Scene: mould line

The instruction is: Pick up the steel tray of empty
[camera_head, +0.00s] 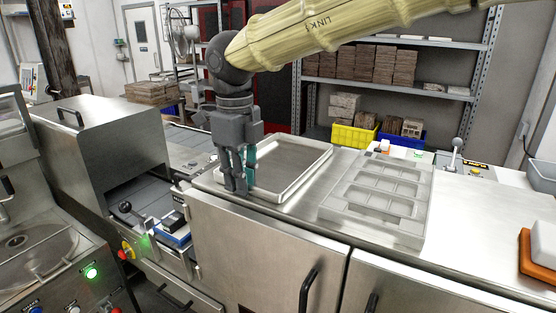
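A shallow steel tray (290,153) with a raised rim lies flat on the steel counter, and its visible inside looks bare. My gripper (241,188) points straight down at the tray's left front side. Its fingers overlap the left rim in the picture and hide part of it. A teal patch shows at the finger on the right. I cannot tell whether the fingers are around the rim, touching it or just in front of it. A second, pale tray with several rectangular recesses (385,168) lies to the right, apart from the first.
The steel counter (480,215) is mostly clear at right, with an orange-and-white block (540,245) at its edge. A lever (455,153) stands behind. A steel hooded machine (100,135) stands at left. Yellow (350,140) and blue bins sit below the shelves.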

